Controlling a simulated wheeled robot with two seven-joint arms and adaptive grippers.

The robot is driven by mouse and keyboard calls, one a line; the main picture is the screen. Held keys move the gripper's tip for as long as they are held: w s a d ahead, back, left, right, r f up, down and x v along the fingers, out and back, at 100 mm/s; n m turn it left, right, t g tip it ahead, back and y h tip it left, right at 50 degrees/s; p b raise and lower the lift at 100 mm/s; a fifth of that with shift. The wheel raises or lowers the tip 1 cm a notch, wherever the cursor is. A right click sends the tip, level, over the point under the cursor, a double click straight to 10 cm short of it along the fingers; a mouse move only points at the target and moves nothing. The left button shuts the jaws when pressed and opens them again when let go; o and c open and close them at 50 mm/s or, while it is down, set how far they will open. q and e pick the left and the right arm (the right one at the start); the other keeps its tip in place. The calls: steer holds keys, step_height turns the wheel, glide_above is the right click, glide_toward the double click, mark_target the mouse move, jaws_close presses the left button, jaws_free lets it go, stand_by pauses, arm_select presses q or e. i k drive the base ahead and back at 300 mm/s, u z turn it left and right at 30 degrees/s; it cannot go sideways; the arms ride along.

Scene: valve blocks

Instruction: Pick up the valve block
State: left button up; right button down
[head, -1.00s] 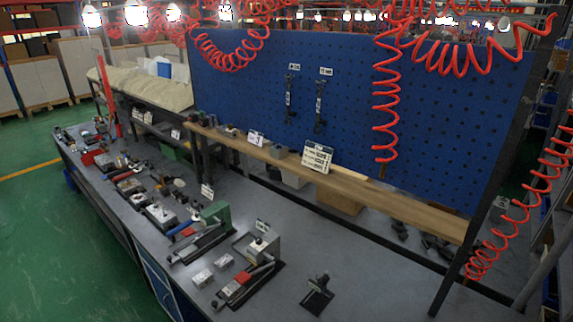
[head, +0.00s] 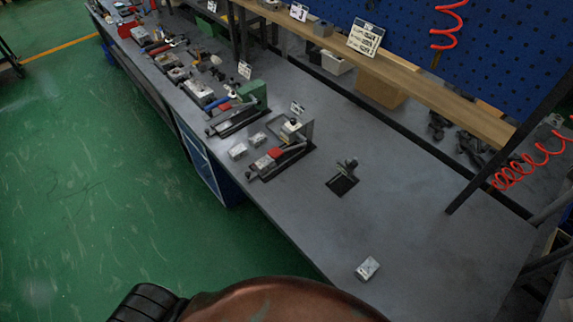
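A small silver valve block (head: 367,268) lies alone on the grey workbench (head: 400,225), near its front edge at the lower right. Two similar metal blocks lie farther left on the bench, a nearer one (head: 238,150) and another just behind it (head: 258,139). They sit beside a fixture with a red part (head: 284,152). I cannot tell from this distance how these blocks differ. Neither of my grippers shows in the head view, and nothing touches the blocks.
A green-bodied fixture (head: 252,95) and a small black stand (head: 343,178) are on the bench. A wooden shelf (head: 440,88) runs along the back under a blue pegboard. A red coiled hose (head: 515,172) hangs at the right. Bench around the lone block is clear.

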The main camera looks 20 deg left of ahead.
mark_target(265, 164)
steer(key=z, duration=0.65)
steer(key=k, duration=0.9)
steer(key=u, duration=1.25)
